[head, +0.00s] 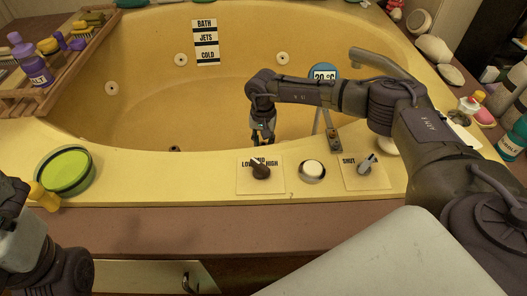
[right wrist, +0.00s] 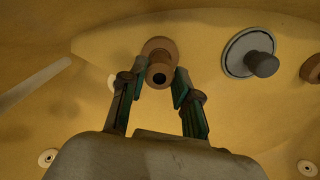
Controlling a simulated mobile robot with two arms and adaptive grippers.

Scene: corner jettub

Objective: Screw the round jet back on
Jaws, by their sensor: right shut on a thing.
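My right gripper (head: 263,138) points down into the yellow tub (head: 150,110), close to its front inner wall. In the right wrist view the right gripper (right wrist: 157,88) has its two fingers closed on either side of a small round brown jet (right wrist: 158,50) with a dark centre. The jet lies against or just in front of the tub wall; I cannot tell how far it is seated. A grey disc with a knob (right wrist: 250,52) is on the wall to its right. A brown round fitting (right wrist: 313,69) is at the right edge.
On the front rim are a dark knob (head: 261,172), a round white button (head: 312,170) and a grey shut-off lever (head: 366,164). A wooden tray (head: 85,60) with bottles is at upper left. White jets (head: 282,58) dot the tub wall.

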